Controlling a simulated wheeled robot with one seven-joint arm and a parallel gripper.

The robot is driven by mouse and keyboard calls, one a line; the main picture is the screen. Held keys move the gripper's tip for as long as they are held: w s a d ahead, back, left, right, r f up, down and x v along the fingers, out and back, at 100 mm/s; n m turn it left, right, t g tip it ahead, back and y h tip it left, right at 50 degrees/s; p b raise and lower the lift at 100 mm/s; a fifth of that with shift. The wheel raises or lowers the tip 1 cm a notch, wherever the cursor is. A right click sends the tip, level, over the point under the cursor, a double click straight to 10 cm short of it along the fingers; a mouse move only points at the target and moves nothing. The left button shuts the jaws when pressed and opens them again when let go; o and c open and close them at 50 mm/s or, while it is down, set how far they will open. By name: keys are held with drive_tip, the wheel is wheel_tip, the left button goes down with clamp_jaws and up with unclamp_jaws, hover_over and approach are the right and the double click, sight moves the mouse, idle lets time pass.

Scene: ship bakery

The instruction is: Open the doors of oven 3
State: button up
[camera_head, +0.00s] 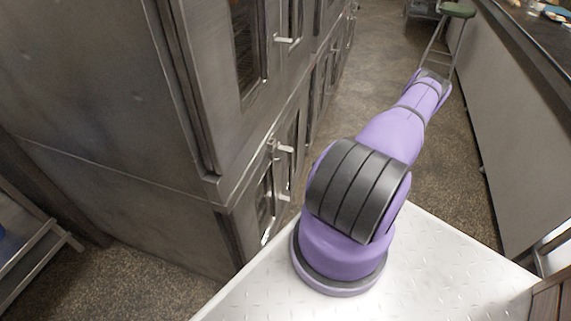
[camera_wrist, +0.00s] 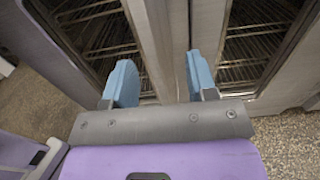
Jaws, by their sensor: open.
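Steel ovens (camera_head: 90,80) stand along the left of the head view, with upper and lower units. An upper door handle (camera_head: 288,40) and a lower door handle (camera_head: 284,149) stick out beside narrow windows. No number shows, so I cannot tell which is oven 3. My gripper (camera_wrist: 160,80) is open in the wrist view, its two blue fingers apart and nothing seen between them. Steel uprights (camera_wrist: 174,45) lie beyond the fingers, with wire racks at left (camera_wrist: 100,30) and right (camera_wrist: 255,45). I cannot tell whether the fingers touch the steel.
A long counter (camera_head: 475,110) with small items on top runs along the right. The speckled floor (camera_head: 370,85) between ovens and counter is clear. A metal rack (camera_head: 40,250) is at lower left.

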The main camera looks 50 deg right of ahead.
sight(292, 165)
drive_tip(key=x, duration=1)
clamp_jaws()
